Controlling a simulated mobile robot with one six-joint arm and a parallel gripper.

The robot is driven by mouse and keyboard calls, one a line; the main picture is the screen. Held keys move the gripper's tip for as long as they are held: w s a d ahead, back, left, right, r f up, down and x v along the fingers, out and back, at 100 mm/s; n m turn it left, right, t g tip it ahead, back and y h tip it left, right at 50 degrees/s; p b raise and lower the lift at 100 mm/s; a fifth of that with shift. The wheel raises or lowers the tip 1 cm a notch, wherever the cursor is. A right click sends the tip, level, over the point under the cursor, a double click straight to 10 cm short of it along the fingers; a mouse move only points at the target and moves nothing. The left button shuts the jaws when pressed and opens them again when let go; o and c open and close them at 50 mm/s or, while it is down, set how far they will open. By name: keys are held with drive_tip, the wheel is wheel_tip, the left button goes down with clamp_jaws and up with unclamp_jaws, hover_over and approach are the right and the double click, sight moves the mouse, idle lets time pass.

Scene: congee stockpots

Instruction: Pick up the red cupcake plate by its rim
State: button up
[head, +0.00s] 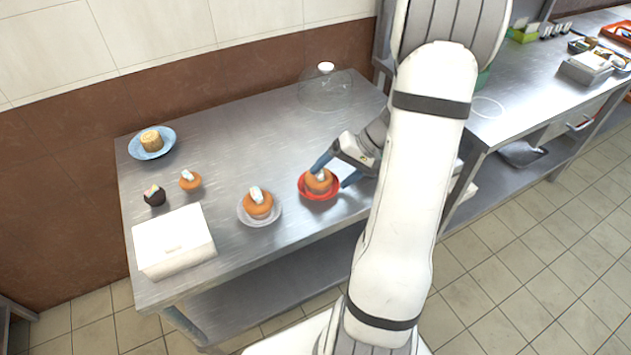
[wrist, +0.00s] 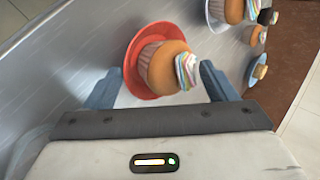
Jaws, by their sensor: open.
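The red plate (head: 318,195) lies near the front edge of the steel table, with an orange cupcake (head: 319,180) topped with pale swirled frosting on it. In the wrist view the red plate (wrist: 133,62) and the cupcake (wrist: 160,66) lie just ahead of and partly between the fingers. My gripper (head: 336,172) is open, with its blue fingers spread on either side of the plate. In the wrist view my gripper (wrist: 160,88) holds nothing. I cannot tell whether a finger touches the plate's rim.
A white plate with a cupcake (head: 259,208) stands left of the red plate. Farther left are a white box (head: 173,241), a small cupcake (head: 190,180), a dark cupcake (head: 154,195) and a blue plate (head: 137,146). A glass dome (head: 326,92) stands behind. The table's middle is clear.

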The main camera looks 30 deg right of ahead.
drive_tip(key=shift+w+a+f, duration=0.1)
drive_tip(key=shift+a+f, duration=0.3)
drive_tip(key=shift+f, duration=0.15)
drive_tip(key=shift+c, duration=0.6)
drive_tip(key=c, duration=0.6)
